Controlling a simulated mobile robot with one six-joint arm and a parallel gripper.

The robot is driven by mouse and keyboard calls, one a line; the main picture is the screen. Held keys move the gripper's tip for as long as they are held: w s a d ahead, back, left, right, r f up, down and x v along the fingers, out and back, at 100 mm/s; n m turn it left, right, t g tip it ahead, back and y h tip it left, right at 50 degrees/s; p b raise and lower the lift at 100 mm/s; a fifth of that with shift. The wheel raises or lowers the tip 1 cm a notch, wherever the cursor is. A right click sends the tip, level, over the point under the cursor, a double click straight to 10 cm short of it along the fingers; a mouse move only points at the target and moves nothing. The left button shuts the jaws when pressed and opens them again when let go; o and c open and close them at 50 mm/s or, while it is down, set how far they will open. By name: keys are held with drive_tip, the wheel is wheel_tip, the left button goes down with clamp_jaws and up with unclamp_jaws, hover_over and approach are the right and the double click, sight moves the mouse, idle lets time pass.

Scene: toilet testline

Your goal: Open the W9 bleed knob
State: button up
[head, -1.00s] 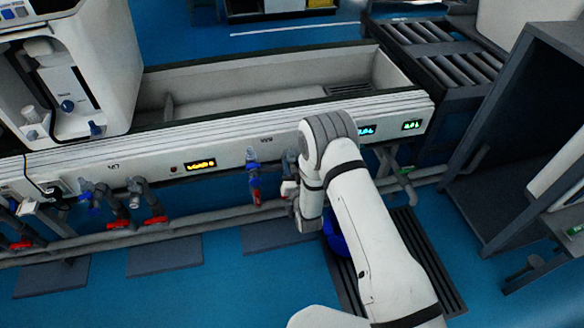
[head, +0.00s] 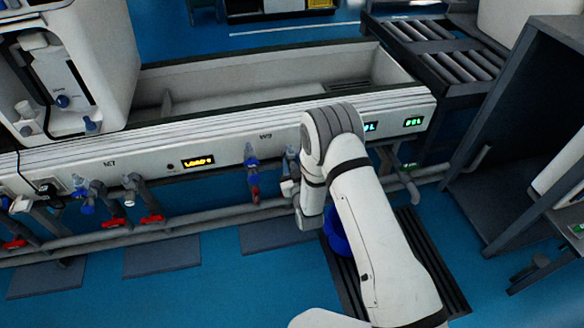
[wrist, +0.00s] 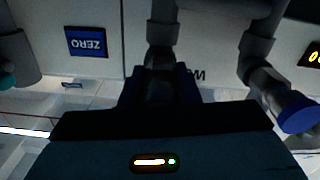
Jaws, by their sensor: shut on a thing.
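The W9 label (head: 266,136) is on the white bench front in the head view; it is upside down and partly covered in the wrist view (wrist: 196,75). My gripper (wrist: 159,88) is at a grey vertical pipe fitting (wrist: 162,35) beside that label. Its dark fingers stand on both sides of a dark part, which I take to be the W9 bleed knob (wrist: 158,84), and are shut on it. The knob's shape and turn are too dark to tell. In the head view my arm hides most of the gripper, below a grey fitting (head: 291,160).
A blue valve with a red handle (head: 254,178) hangs just left of my gripper. A blue cap on a pipe (wrist: 298,112) is close by in the wrist view. A long grey pipe (head: 200,225) runs below the bench. Open blue floor lies in front.

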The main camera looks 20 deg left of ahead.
drive_tip(key=n+b, duration=0.3)
drive_tip(key=n, duration=0.3)
drive_tip(key=shift+f+b, duration=0.1)
drive_tip(key=shift+b, duration=0.25)
drive_tip(key=n+b, duration=0.3)
drive_tip(key=n, duration=0.3)
drive_tip(key=shift+d+n, duration=0.1)
drive_tip(key=shift+n, duration=0.3)
drive_tip(key=shift+r, duration=0.2)
drive_tip(key=o, duration=1)
drive_tip(key=shift+w, duration=0.1)
